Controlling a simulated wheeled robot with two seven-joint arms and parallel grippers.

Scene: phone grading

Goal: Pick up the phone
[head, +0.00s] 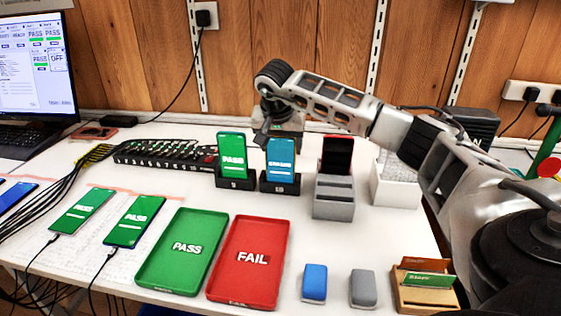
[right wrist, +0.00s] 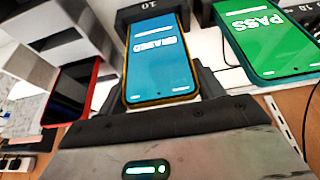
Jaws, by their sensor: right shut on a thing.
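A phone with a blue screen (head: 281,157) stands upright in a black dock (head: 280,186) at the back middle of the table. My right gripper (head: 279,137) reaches down to the phone's top end and is shut on it. In the right wrist view the same phone (right wrist: 160,62) lies between the fingers of the right gripper (right wrist: 160,90), and the dock marked 10 (right wrist: 140,14) shows past it. The phone's lower end is hidden by the dock in the head view. My left gripper is not in view.
A green PASS phone (head: 232,153) stands in the dock just left. A dark, red-edged phone (head: 337,153) stands in a grey holder (head: 333,208) to the right. The PASS tray (head: 183,277) and FAIL tray (head: 240,288) lie in front, empty. Cabled phones lie at left.

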